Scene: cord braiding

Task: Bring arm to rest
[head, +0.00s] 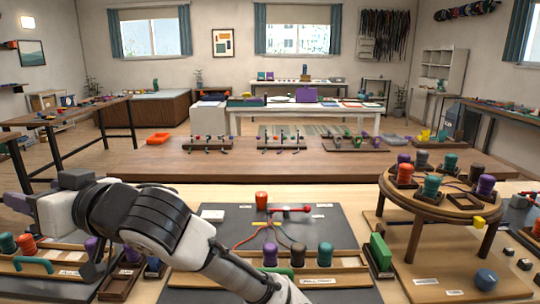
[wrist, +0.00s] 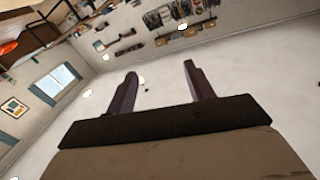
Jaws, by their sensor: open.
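My gripper (wrist: 160,68) is open in the wrist view, with two dark fingers apart and nothing between them. Behind the fingers are the pale ceiling and walls, so the wrist camera is tilted away from the table. In the head view my arm reaches across the lower left, and its end is raised at the left edge, above the bobbin racks there.
A round wooden stand (head: 448,211) with several bobbins is at the right. A green block (head: 380,250) and a blue ball (head: 486,279) are near it. My arm hides part of the left racks. A long wooden bench (head: 200,168) with small racks lies behind.

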